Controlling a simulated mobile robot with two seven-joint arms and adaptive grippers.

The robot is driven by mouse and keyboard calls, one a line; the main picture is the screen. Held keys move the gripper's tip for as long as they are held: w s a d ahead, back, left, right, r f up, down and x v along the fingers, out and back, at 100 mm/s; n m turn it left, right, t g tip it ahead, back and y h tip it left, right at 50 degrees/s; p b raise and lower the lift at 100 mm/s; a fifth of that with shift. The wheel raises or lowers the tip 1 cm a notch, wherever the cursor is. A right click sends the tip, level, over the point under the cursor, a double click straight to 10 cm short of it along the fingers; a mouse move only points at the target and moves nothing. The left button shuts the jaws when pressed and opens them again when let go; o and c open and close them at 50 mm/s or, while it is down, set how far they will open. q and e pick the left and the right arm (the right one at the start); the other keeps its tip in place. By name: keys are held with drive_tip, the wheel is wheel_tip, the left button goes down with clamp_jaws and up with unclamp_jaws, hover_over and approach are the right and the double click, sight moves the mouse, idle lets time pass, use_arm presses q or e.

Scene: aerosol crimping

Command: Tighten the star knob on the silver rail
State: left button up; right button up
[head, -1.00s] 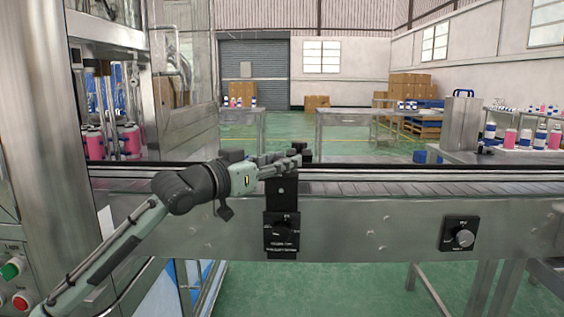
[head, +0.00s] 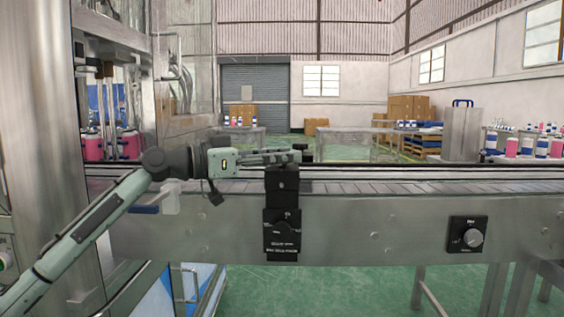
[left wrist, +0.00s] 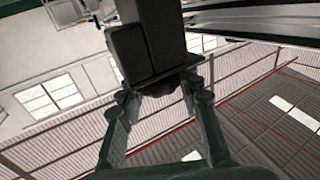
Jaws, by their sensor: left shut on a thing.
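My left gripper (head: 290,156) reaches in from the left, above the near edge of the conveyor, at the top of a black bracket (head: 282,182). In the left wrist view its two fingers (left wrist: 160,88) close on a small dark part under a black block (left wrist: 150,38). I take this part to be the star knob (left wrist: 158,84), though its lobes are mostly hidden by the fingers. The silver rail (head: 420,170) runs along the conveyor behind the bracket. My right gripper is in neither view.
A black dial panel (head: 281,235) sits below the bracket on the conveyor's front. Another black panel with a silver knob (head: 472,238) is farther right. A steel machine column (head: 35,120) stands close on the left. The belt to the right is clear.

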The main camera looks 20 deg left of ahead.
use_arm(q)
drive_tip(key=shift+f, duration=0.1)
drive_tip(key=o, duration=1.2)
drive_tip(key=v, duration=0.7)
drive_tip(key=shift+s+a, duration=0.15)
drive_tip(key=shift+a, duration=0.05)
